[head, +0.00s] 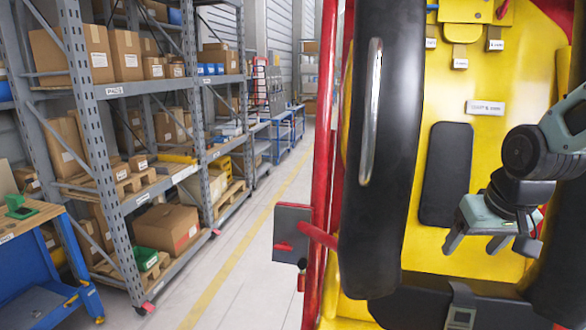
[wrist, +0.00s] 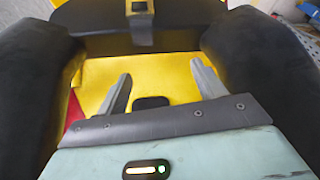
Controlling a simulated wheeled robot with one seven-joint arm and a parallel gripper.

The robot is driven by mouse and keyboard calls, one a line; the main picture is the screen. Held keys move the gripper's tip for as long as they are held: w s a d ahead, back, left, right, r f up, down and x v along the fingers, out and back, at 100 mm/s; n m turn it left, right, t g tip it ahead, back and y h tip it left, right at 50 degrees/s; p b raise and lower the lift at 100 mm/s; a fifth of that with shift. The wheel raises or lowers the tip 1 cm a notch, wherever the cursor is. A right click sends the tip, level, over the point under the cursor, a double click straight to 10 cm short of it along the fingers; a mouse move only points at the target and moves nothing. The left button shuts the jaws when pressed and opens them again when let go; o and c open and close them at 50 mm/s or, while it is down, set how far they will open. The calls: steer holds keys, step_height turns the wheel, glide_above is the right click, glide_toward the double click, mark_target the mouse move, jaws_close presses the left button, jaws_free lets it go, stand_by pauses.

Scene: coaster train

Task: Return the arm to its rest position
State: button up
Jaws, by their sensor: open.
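My gripper (head: 490,246) hangs at the right of the head view, over the yellow seat (head: 452,170) of the coaster car. Its two grey fingers are spread apart with nothing between them. In the wrist view, my gripper (wrist: 160,84) is also open and empty, with yellow surface and a small dark patch between the fingers. Part of my arm runs out of the head view at the right edge.
A black padded restraint (head: 385,150) with a metal handle (head: 371,110) stands left of my gripper. A dark strap with a buckle (head: 461,316) lies below. Red tubing (head: 322,150) edges the car. Shelving with boxes (head: 165,228) lines the left; the aisle floor (head: 235,262) is clear.

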steer(key=s+f+g, duration=0.2)
steer(key=s+f, duration=0.4)
steer(key=s, duration=0.3)
steer(key=s+a+f+n+g+b, duration=0.1)
steer(key=s+a+f+n+b, duration=0.3)
steer(key=a, duration=0.5)
steer(key=s+a+f+n+g+b, duration=0.1)
steer(key=s+a+f+n+b, duration=0.3)
steer(key=s+a+b, duration=0.5)
step_height(320, 180, down, 3)
steer(key=shift+a+r+y, duration=0.1)
steer(key=shift+a+y, duration=0.1)
steer(key=shift+y, duration=0.1)
stand_by(0.3)
